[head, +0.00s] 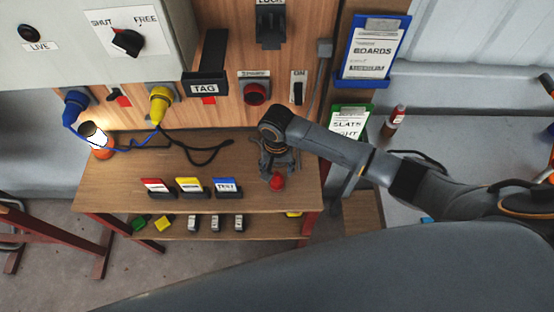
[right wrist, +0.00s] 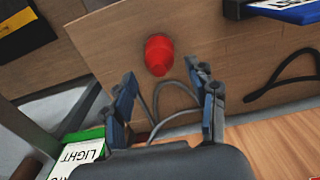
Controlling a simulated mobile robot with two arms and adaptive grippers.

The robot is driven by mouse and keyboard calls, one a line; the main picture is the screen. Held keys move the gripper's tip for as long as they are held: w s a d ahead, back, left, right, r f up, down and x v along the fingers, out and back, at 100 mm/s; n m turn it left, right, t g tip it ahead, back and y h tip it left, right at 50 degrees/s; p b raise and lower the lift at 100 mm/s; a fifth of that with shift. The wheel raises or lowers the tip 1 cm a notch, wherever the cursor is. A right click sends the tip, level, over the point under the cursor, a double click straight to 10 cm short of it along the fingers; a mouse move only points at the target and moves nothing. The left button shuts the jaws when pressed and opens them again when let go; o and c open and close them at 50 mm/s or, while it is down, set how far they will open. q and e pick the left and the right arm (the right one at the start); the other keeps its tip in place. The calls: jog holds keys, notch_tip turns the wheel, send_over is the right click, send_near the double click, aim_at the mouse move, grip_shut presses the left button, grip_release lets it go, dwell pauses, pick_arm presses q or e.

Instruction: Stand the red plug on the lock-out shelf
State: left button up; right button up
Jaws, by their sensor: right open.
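The red plug (head: 277,182) is on the wooden bench top (head: 250,152), near its right front edge. In the right wrist view the plug (right wrist: 158,55) shows whole, beyond the fingertips and roughly in line with the gap between them. My right gripper (head: 276,166) is open and empty, just behind the plug in the head view. Its two fingers also show apart in the right wrist view (right wrist: 166,80). No contact with the plug is visible. A lower shelf (head: 265,226) under the bench holds small items; I cannot tell whether it is the lock-out shelf. My left gripper is not in view.
Red, yellow and blue tag stands (head: 190,187) line the bench front, left of the plug. A black cable (head: 205,155) lies on the bench. The panel behind carries a yellow plug (head: 160,102) and a red fitting (head: 256,92). A green clipboard (head: 348,122) hangs at the right.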

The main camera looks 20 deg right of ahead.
notch_tip(320, 180, up, 6)
jog(key=shift+r, duration=0.1)
dwell(0.5)
